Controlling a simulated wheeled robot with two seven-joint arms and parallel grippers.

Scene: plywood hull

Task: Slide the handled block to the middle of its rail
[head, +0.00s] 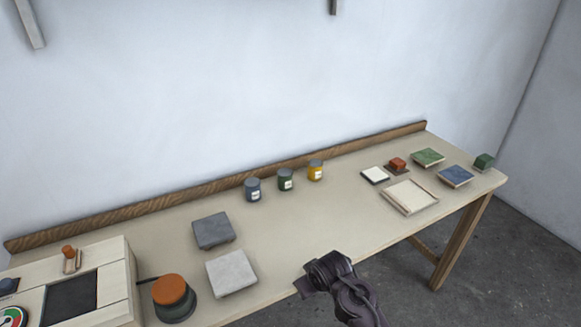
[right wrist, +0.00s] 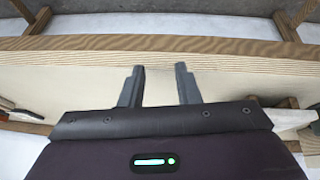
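No block on a rail is plain to me. The nearest match is a small orange-topped handle (head: 68,252) on a pale plate, set in the top of a wooden console (head: 118,287) at the lower left in the head view. Whether a rail runs there is too small to tell. My right gripper (right wrist: 160,82) is open and empty in the right wrist view, its two dark fingers apart. In the head view my right arm's dark end shows at the table's front edge, well right of the console. My left gripper is not in view.
The console also has a dark panel (head: 70,297) and a gauge (head: 14,317). An orange-topped round knob (head: 170,290) stands beside it. Grey tiles (head: 213,230), three jars (head: 286,180) and, far right, a pale tray (head: 409,197) stand on the table. The table's middle is clear.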

